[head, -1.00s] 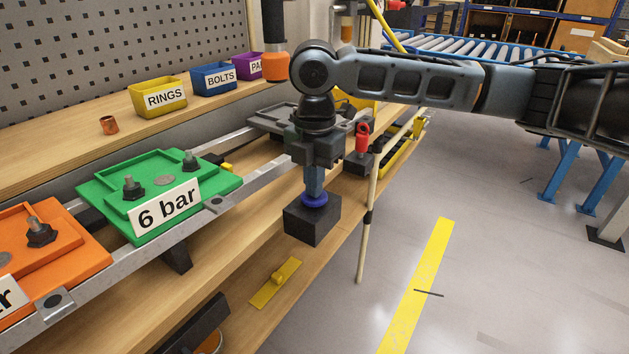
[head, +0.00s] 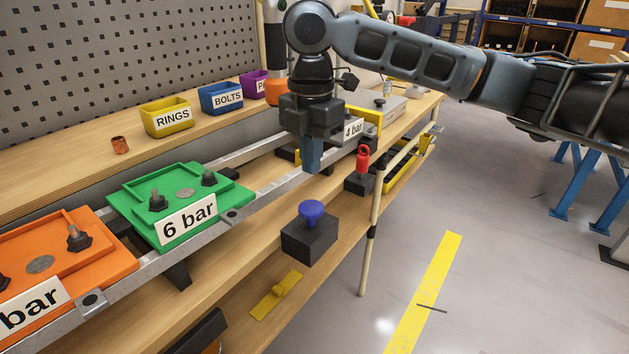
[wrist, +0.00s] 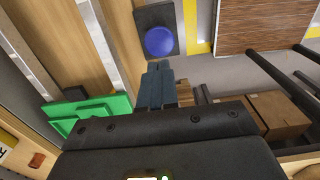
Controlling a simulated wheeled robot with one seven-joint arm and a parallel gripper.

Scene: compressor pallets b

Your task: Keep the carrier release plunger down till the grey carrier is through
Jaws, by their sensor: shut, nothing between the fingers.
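The carrier release plunger is a blue knob (head: 311,211) on a black block (head: 309,240) at the bench's front edge; it stands raised. It also shows in the wrist view (wrist: 159,41). My gripper (head: 312,168) is shut and empty, its fingertips above the knob and apart from it. The grey carrier (head: 388,101), with a "4 bar" label (head: 352,129), is at the far end of the rails, beyond my gripper. My gripper hides part of the rail before it. The fingertips (wrist: 156,68) also show in the wrist view, just below the knob in the picture.
A green "6 bar" carrier (head: 222,181) and an orange carrier (head: 112,241) sit on the near rails. A red-topped black block (head: 359,181) and a pale post (head: 371,230) stand right of the plunger. A yellow plate (head: 276,296) lies below it.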

